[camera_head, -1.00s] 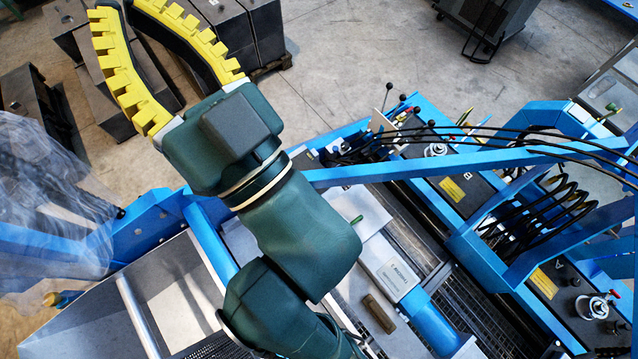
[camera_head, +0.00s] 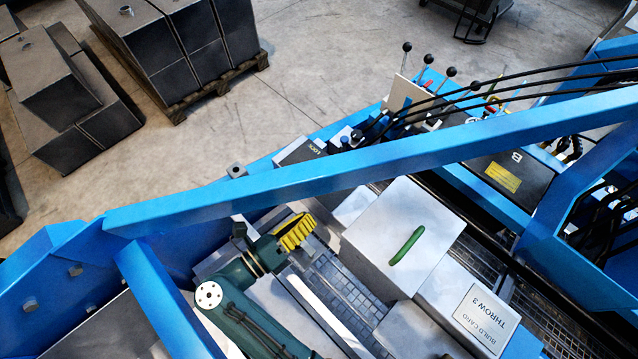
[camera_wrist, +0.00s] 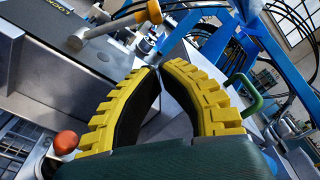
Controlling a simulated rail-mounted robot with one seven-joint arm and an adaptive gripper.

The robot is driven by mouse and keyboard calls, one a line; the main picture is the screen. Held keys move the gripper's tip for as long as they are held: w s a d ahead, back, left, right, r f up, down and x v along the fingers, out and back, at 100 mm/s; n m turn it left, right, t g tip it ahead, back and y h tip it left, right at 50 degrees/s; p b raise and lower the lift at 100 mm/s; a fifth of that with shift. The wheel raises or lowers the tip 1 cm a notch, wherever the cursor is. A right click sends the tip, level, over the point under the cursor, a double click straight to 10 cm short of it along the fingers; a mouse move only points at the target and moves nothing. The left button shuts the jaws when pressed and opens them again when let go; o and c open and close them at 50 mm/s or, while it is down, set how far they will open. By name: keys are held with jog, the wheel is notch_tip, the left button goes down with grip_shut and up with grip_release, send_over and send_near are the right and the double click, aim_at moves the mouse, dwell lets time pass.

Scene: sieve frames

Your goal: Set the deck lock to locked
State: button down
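The dark box with a "LOCK" label (camera_head: 315,148) sits on the blue rail in the head view. The label (camera_wrist: 55,6) shows at the top left of the wrist view. There, a metal bar with an orange-yellow end (camera_wrist: 76,42) crosses in front of the dark box (camera_wrist: 50,48); I cannot tell whether it is the lock's handle or its setting. My gripper (camera_head: 298,232) is below and left of the box in the head view, under the blue beam. In the wrist view its yellow fingertips (camera_wrist: 160,68) nearly meet, with nothing seen between them.
A blue beam (camera_head: 390,147) crosses above the work area. A light box with a green handle (camera_head: 406,246) stands right of my gripper. A red-knobbed lever (camera_wrist: 66,141) is at lower left in the wrist view. Black-knobbed levers (camera_head: 407,48) and hoses stand at the upper right.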

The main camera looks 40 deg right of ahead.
jog(key=shift+s+f, duration=0.55)
jog(key=d, duration=0.7)
jog(key=d+b, duration=0.1)
jog(key=d, duration=0.3)
jog(key=shift+s+d+f, duration=0.1)
jog(key=shift+d+f, duration=0.15)
jog(key=shift+f, duration=0.05)
jog(key=shift+w+d+r, duration=0.1)
jog(key=shift+w+r, duration=0.3)
jog(key=shift+w, duration=0.15)
jog(key=shift+w+a+r+b, duration=0.2)
jog(key=shift+w+b, duration=0.1)
jog(key=shift+w, duration=0.05)
jog(key=shift+s, duration=0.1)
